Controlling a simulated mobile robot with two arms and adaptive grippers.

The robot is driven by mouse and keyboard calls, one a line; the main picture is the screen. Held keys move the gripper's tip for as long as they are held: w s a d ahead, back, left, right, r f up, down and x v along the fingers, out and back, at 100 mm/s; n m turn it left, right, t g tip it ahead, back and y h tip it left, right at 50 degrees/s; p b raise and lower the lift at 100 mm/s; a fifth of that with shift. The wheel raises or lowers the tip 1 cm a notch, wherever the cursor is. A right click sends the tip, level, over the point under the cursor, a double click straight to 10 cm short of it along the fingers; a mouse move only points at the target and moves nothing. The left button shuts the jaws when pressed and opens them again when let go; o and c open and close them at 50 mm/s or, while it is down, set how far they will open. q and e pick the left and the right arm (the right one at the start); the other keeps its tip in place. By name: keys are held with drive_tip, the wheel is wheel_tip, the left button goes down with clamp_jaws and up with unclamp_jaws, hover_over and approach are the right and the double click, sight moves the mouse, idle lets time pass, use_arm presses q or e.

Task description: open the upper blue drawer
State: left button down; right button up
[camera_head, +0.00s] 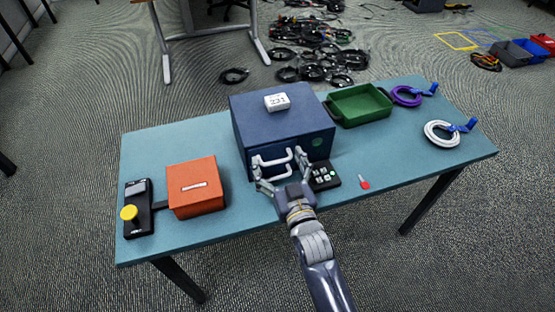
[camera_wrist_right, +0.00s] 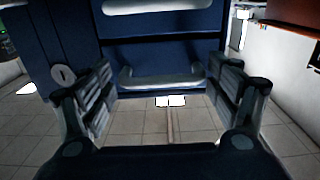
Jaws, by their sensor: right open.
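The blue drawer cabinet (camera_head: 270,125) stands in the middle of the table, with its drawer front and pale handles (camera_head: 272,162) facing me. The drawers look shut. My right gripper (camera_head: 281,166) is open in front of the cabinet, its fingers spread either side of the handle area. In the right wrist view, a pale bar handle (camera_wrist_right: 163,80) lies between the open fingers of the right gripper (camera_wrist_right: 165,92), not clamped. A second handle (camera_wrist_right: 160,5) shows at the top edge. Which handle is the upper drawer's I cannot tell there. My left gripper is not in view.
A white label block reading 231 (camera_head: 277,102) sits on the cabinet. A black keypad (camera_head: 324,175) and a red-ended item (camera_head: 364,184) lie right of the gripper. An orange box (camera_head: 192,187) is left, a green tray (camera_head: 360,105) right.

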drive_tip(key=shift+w, duration=0.3)
drive_tip(key=c, duration=1.3)
drive_tip(key=p+v, duration=0.6)
drive_tip(key=v, duration=0.8)
drive_tip(key=shift+s+r, duration=0.15)
drive_tip(key=shift+s, duration=0.05)
drive_tip(key=shift+d, duration=0.1)
